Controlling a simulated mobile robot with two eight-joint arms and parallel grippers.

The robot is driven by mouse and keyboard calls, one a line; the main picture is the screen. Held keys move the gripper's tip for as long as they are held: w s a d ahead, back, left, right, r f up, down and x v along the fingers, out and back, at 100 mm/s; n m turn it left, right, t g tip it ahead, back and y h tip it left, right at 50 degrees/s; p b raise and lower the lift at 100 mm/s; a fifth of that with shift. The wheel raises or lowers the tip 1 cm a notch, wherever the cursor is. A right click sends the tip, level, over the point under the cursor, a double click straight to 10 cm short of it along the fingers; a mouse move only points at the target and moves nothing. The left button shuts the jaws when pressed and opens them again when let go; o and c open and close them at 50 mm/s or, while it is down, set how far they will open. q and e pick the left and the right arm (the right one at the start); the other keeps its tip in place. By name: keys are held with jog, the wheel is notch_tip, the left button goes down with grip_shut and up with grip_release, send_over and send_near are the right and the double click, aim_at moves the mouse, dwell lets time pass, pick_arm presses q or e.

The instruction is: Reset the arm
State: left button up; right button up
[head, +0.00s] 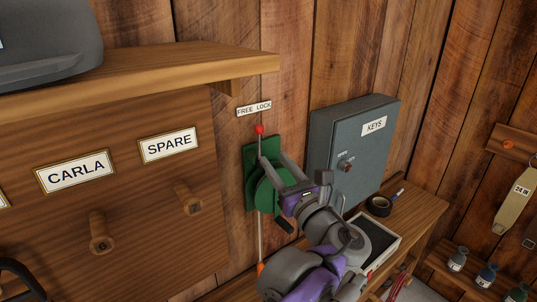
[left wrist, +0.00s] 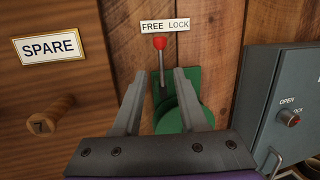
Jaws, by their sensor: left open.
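My left gripper (head: 281,172) is in front of the green wall device (head: 249,172) below the FREE LOCK label (head: 254,109). A thin lever with a red knob (head: 259,129) stands upright at the device. In the left wrist view, the gripper's two fingers (left wrist: 159,88) are apart, with the red-knobbed lever (left wrist: 160,43) and the green device (left wrist: 190,88) showing beyond and between them. Nothing is held between the fingers. Part of the green device is hidden behind the gripper. My right gripper is not in view.
A grey KEYS box (head: 340,130) with a red-tipped knob is on the wall to the right. A wooden bench below it holds a black tape roll (head: 379,206) and a tray (head: 385,250). A wooden shelf (head: 150,75) and pegs (head: 100,240) are on the left.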

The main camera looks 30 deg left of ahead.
pick_arm(q)
jog(key=shift+s+d+f, duration=0.1)
jog(key=shift+s+d, duration=0.1)
jog(key=shift+d, duration=0.2)
jog(key=s+a+f+n+g+h, duration=0.25)
jog(key=s+f+n, duration=0.2)
jog(key=f, duration=0.55)
jog(key=s+a+f+n+g+h, duration=0.15)
jog(key=s+f+n+h, duration=0.35)
jog(key=f, duration=0.5)
jog(key=s+d+f+n+h, duration=0.4)
jog(key=d+f+n, duration=0.2)
jog(key=f+n, duration=0.1)
jog(key=s+d+f+n+g+h, duration=0.1)
jog(key=s+d+f+n+h, duration=0.3)
jog(key=f+n, duration=0.4)
jog(key=shift+d+f+g+h, duration=0.3)
jog(key=shift+d+h, duration=0.25)
jog(key=shift+d, duration=0.35)
jog(key=shift+s, duration=0.15)
